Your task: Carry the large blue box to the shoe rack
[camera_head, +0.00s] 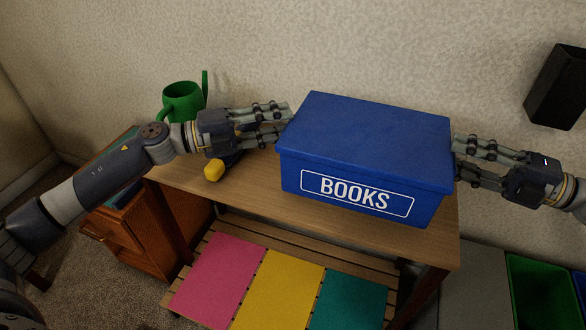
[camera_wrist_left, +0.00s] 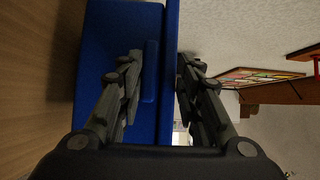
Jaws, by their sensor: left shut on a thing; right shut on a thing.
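The large blue box (camera_head: 365,140) has a lid and a white BOOKS label on its front. It is at the wooden table (camera_head: 225,193); I cannot tell whether its base touches the top. My left gripper (camera_head: 281,123) is shut on the box's left end near the lid. In the left wrist view its fingers (camera_wrist_left: 160,65) lie on either side of the blue box (camera_wrist_left: 97,50) edge. My right gripper (camera_head: 457,158) is shut on the right end; its fingertip contact is partly hidden. A low slatted wooden rack (camera_head: 240,229), perhaps the shoe rack, shows below the tabletop.
Pink (camera_head: 218,275), yellow (camera_head: 278,290) and teal (camera_head: 347,302) mats lie on the slats. A green can (camera_head: 183,102) and a yellow-ended dark tool (camera_head: 213,171) are near my left arm. A wooden cabinet (camera_head: 128,245) stands left, a green crate (camera_head: 540,290) lower right.

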